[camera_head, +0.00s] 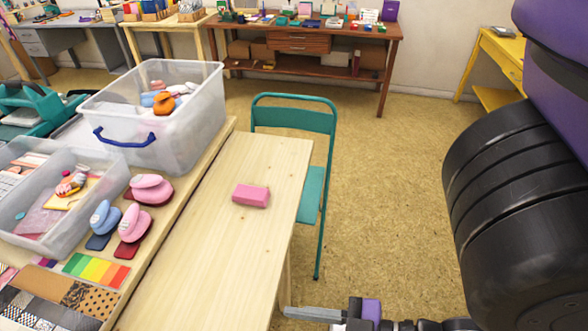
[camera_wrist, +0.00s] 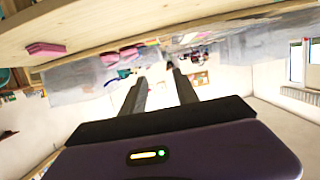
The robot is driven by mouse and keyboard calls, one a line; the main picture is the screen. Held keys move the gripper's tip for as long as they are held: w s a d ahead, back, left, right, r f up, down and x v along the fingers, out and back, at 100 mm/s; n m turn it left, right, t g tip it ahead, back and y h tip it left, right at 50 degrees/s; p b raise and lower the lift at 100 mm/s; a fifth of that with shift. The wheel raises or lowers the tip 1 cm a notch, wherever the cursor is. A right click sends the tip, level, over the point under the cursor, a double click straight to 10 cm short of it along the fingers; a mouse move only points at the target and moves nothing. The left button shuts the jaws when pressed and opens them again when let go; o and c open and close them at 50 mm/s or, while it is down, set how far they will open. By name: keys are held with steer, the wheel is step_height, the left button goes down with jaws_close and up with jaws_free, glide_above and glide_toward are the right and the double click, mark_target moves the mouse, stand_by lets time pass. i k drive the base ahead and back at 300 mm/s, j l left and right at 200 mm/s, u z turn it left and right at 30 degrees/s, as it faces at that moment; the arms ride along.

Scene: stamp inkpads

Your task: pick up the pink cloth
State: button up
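The pink cloth (camera_head: 251,195) is a small folded block lying flat on the pale wooden table (camera_head: 215,255). It also shows in the wrist view as a pink patch (camera_wrist: 45,49) at the upper left, on the table that appears overhead there. My gripper (camera_head: 290,312) is at the bottom edge of the head view, to the right of the table's near part and apart from the cloth. In the wrist view the two fingers of my gripper (camera_wrist: 158,74) stand apart with nothing between them.
Left of the table are a clear bin (camera_head: 190,125), a clear tray (camera_head: 60,235), pink and blue stamps (camera_head: 134,222) and colour sheets (camera_head: 97,268). A green folding chair (camera_head: 292,118) stands against the table's right side. The table around the cloth is bare.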

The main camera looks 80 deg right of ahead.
mark_target(246, 194)
steer(key=z, duration=0.95)
steer(key=k+l, duration=0.1)
steer(key=l, duration=0.25)
steer(key=k+l+z, duration=0.1)
steer(key=l, duration=0.2)
steer(key=k+l, duration=0.1)
steer(key=l, duration=0.25)
